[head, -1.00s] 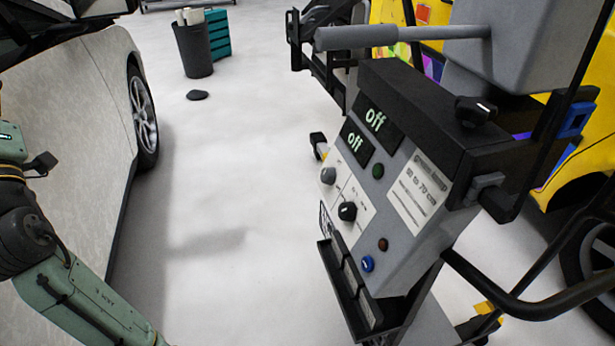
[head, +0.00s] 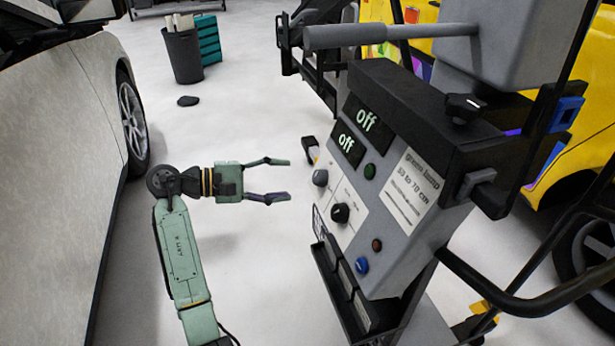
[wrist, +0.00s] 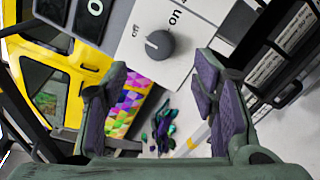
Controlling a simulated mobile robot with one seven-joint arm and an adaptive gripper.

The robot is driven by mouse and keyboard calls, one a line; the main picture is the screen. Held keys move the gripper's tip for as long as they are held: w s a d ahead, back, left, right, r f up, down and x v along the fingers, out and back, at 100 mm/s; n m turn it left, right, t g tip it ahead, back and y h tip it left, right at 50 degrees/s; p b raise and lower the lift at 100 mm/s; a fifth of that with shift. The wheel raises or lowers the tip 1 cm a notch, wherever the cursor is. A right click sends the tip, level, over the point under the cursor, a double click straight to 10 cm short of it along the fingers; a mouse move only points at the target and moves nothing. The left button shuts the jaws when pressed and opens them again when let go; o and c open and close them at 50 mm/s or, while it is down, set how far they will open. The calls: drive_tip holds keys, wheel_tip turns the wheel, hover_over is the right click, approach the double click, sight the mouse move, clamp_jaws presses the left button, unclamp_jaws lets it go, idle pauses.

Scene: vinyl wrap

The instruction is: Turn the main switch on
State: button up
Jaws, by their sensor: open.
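The grey control panel (head: 400,250) stands right of centre in the head view. In the wrist view a dark grey knob (wrist: 160,45) sits between the labels "off" and "on". Its white mark points to the "off" side. It appears to be the panel's grey knob. My gripper (head: 286,180) is open and empty, left of the panel, its fingers pointing at the grey knob across a small gap. In the wrist view my gripper (wrist: 160,75) has the knob ahead, between and beyond its fingertips.
A blue knob (head: 362,265) and two small round lights are on the panel. A black tray (head: 335,285) juts out below. A white car (head: 60,150) stands left, a yellow vehicle (head: 585,130) right.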

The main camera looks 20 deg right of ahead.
sight(315, 178)
drive_tip(key=d, duration=0.2)
drive_tip(key=d+f, duration=0.1)
drive_tip(key=d, duration=0.1)
drive_tip(key=d+p, duration=0.1)
drive_tip(key=d, duration=0.2)
drive_tip(key=shift+f, duration=0.15)
drive_tip(key=shift+c, duration=0.4)
drive_tip(key=c, duration=1.1)
